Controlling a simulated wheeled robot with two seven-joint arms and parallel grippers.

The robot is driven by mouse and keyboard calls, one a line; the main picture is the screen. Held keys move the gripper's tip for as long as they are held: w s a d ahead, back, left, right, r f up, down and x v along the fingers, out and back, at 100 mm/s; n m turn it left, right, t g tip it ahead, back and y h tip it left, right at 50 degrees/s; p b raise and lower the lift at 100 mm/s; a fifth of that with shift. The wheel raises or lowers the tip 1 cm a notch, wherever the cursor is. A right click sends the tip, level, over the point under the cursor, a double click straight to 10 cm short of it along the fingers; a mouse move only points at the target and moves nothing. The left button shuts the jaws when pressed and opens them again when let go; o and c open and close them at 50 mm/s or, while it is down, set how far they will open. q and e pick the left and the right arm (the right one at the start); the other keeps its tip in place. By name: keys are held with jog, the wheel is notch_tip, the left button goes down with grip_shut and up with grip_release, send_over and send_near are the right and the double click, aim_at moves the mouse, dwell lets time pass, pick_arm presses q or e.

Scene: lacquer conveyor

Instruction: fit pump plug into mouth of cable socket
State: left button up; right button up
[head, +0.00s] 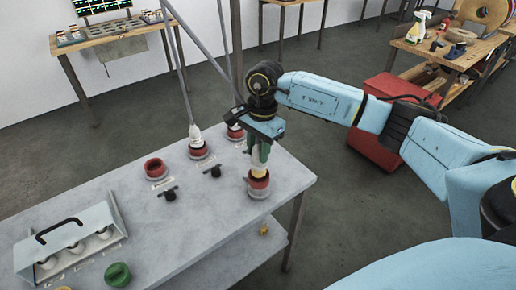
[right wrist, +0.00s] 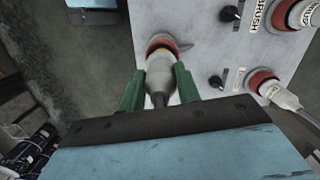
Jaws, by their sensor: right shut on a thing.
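My right gripper (head: 260,152) is above the front right corner of the grey table. Its green fingers, also in the right wrist view (right wrist: 160,92), are shut on a grey and pale plug (right wrist: 160,72) with a yellowish band. The plug points down, nearly upright, at the mouth of a red-ringed socket (head: 258,186). That socket also shows in the right wrist view (right wrist: 161,40). The plug's front end meets the ring; how deep it sits is hidden. I cannot read which label this socket bears. My left gripper is not in view.
An open red socket (head: 154,168) is at the left. Two more red sockets hold cabled plugs (head: 196,138) farther back. Black knobs (head: 170,195) stand between them. A handled white case (head: 70,243) and a green socket (head: 118,274) are at the front left.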

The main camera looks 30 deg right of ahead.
aim_at(258, 159)
jog(key=shift+f+b, duration=1.6)
jog(key=shift+f, duration=0.25)
jog(key=o, duration=1.2)
jog(key=shift+c, duration=0.2)
jog(key=r, duration=0.4)
jog(key=d+r, duration=0.1)
jog(key=r, duration=0.8)
jog(key=shift+w+d+r, duration=0.2)
jog(key=shift+w+d, duration=0.05)
